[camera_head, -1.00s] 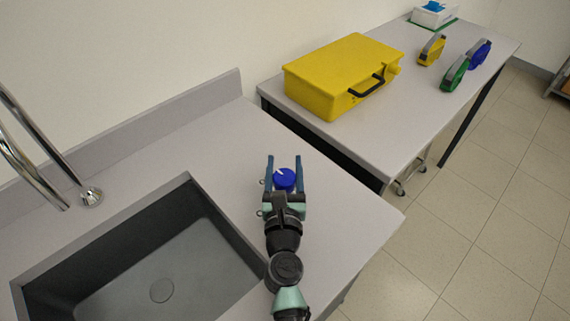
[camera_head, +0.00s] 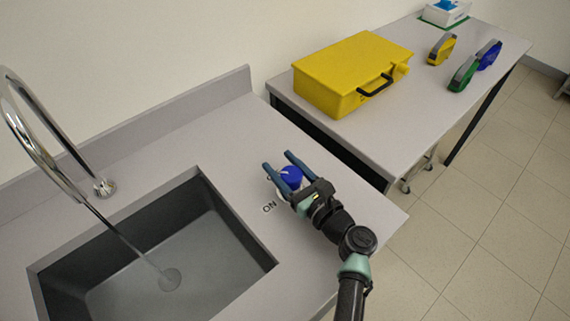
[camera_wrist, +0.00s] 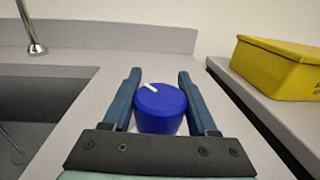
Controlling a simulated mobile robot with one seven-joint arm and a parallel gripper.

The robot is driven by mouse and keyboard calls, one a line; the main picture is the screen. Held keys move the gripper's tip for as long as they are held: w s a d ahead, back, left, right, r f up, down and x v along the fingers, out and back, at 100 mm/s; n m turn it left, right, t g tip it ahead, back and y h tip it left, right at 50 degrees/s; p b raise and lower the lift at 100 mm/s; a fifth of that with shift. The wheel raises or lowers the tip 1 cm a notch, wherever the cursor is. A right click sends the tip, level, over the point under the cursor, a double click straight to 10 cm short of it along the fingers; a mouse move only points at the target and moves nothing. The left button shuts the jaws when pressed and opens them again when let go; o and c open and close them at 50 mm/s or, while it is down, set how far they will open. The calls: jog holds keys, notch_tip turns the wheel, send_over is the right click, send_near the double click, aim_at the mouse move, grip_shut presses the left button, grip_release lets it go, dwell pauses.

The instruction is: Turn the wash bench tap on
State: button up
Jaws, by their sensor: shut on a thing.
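The tap knob (camera_head: 291,177) is a round blue knob with a white pointer line, on the bench top to the right of the sink. In the wrist view the knob (camera_wrist: 160,108) stands between the two fingers, its white line pointing to the upper left. My gripper (camera_head: 281,164) is shut on the knob, with a finger on either side. The chrome faucet (camera_head: 30,130) arches over the sink (camera_head: 150,275), and a stream of water (camera_head: 125,238) runs from its spout down to the drain. The word "ON" (camera_head: 269,207) shows on the bench left of the gripper.
A side table (camera_head: 420,140) stands beyond the bench, with a yellow case (camera_head: 350,68), several coloured tape-like items (camera_head: 462,74) and a white box (camera_head: 444,12) on it. The bench has a raised back edge (camera_head: 170,125). The bench top around the knob is otherwise clear.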

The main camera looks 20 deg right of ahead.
jog(key=shift+a+n+y, duration=0.1)
jog(key=shift+n+y, duration=0.3)
jog(key=shift+y, duration=0.2)
jog(key=o, duration=1.4)
jog(key=v, duration=1.3)
jog(key=shift+r+b, duration=0.3)
